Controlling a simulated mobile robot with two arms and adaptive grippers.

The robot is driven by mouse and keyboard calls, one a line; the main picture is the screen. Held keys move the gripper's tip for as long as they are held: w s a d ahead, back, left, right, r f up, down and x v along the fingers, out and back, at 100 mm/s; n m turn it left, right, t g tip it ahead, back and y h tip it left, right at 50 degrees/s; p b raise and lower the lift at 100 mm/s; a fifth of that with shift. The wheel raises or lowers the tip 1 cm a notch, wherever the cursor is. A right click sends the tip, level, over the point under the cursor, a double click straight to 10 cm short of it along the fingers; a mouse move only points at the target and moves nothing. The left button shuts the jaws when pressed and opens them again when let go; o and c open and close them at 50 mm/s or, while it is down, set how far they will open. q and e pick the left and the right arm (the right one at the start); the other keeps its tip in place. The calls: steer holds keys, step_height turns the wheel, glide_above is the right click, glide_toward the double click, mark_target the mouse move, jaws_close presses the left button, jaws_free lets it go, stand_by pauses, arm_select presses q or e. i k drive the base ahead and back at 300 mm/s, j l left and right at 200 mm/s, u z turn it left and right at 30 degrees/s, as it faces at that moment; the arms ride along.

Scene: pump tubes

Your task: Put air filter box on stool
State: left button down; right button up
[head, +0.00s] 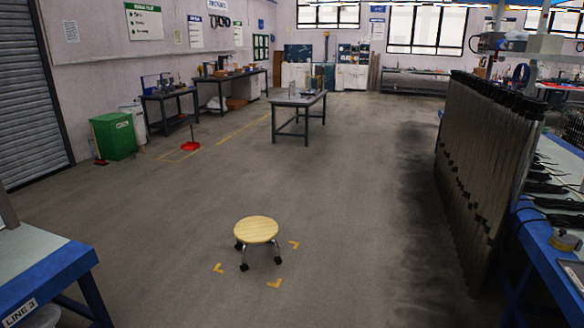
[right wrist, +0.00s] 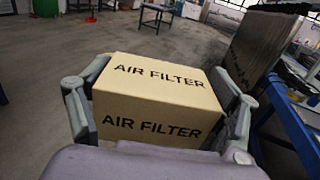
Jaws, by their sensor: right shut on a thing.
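The air filter box (right wrist: 158,95) is a tan carton marked "AIR FILTER" on two faces, seen in the right wrist view. My right gripper (right wrist: 160,105) has one finger on each side of the box and is shut on it. The stool (head: 256,231) has a round pale wooden seat and legs with dark feet. It stands on the floor in the lower middle of the head view, and its seat is bare. Neither gripper nor the box shows in the head view.
Yellow corner marks (head: 274,283) lie on the floor around the stool. A blue-edged table (head: 45,262) is at the lower left. A row of tall dark tubes (head: 485,165) and a blue bench (head: 560,262) line the right. A worktable (head: 300,101) stands farther back. The floor around the stool is clear.

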mark_target(257, 228)
steer(key=i+u, duration=0.15)
steer(key=i, duration=0.3)
steer(key=i+l+u, duration=0.1)
steer(key=i, duration=0.35)
steer(key=i+l+u, duration=0.15)
steer(key=i, duration=0.25)
steer(key=i+j+u, duration=0.1)
steer(key=i, duration=0.95)
steer(key=i+j+u, duration=0.1)
steer(key=i, duration=1)
steer(key=j, duration=0.1)
